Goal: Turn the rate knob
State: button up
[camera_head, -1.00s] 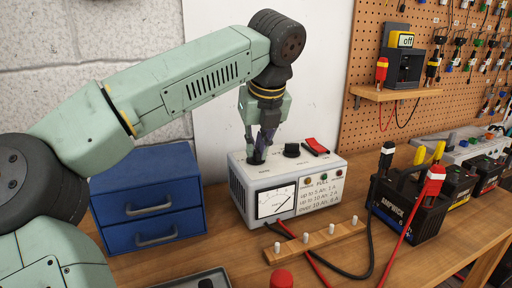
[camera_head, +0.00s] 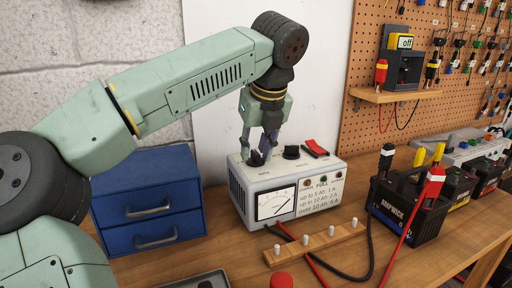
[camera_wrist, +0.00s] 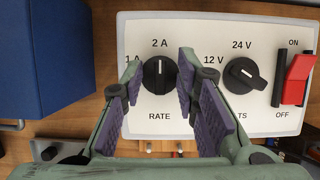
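The rate knob (camera_wrist: 159,75) is black and round, with a white pointer mark at the top toward "2 A" in the wrist view. It sits on the white top panel of the charger (camera_wrist: 222,25), and shows dark in the head view (camera_head: 256,159). My gripper (camera_wrist: 158,64) is open, one finger on each side of the knob, with gaps visible between them. In the head view my gripper (camera_head: 257,152) points down over the knob. The left finger partly covers the "1 A" label; the right finger covers the panel right of the knob.
The volts knob (camera_wrist: 243,76) and the red on/off switch (camera_wrist: 296,75) are right of the rate knob. A blue drawer box (camera_head: 148,196) stands left of the charger. A wooden bar with pegs (camera_head: 312,244) and cables lie in front; a black battery (camera_head: 407,208) is at right.

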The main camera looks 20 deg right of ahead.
aim_at(261, 170)
jog(key=v, duration=0.7)
jog(key=shift+r, duration=0.25)
jog(key=shift+s, duration=0.15)
dwell(0.3)
